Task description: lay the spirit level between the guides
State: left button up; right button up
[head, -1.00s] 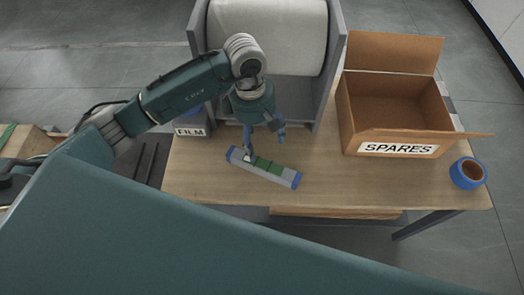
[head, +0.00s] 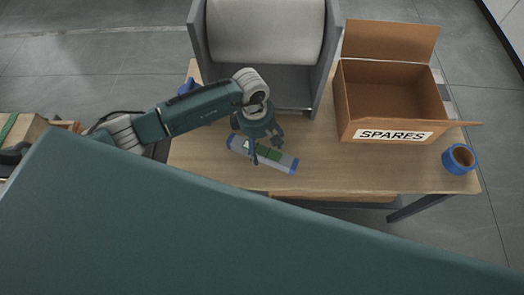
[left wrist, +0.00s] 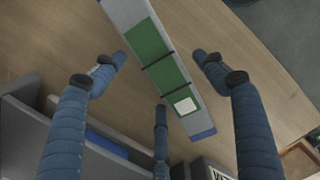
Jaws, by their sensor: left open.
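The spirit level (head: 288,164) lies flat and slanted on the wooden table, a grey bar with blue ends and a green middle. My left gripper (head: 266,148) is open just above it and hides part of it. In the left wrist view, the level (left wrist: 152,46) runs between the spread fingers of the gripper (left wrist: 157,76), with no clear grip on it. I cannot make out the guides in the current views. My right gripper is not in view.
A grey stand (head: 197,42) with a large pale roll (head: 265,30) is behind the level. An open cardboard box (head: 350,112) marked SPARES and a blue tape roll (head: 449,160) are at the right. The table (head: 350,176) is bare between level and tape.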

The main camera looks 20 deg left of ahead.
pick_arm(q)
jog(key=shift+f, duration=0.15)
jog(key=shift+c, duration=0.2)
jog(key=c, duration=1.3)
jog(key=shift+c, duration=1.1)
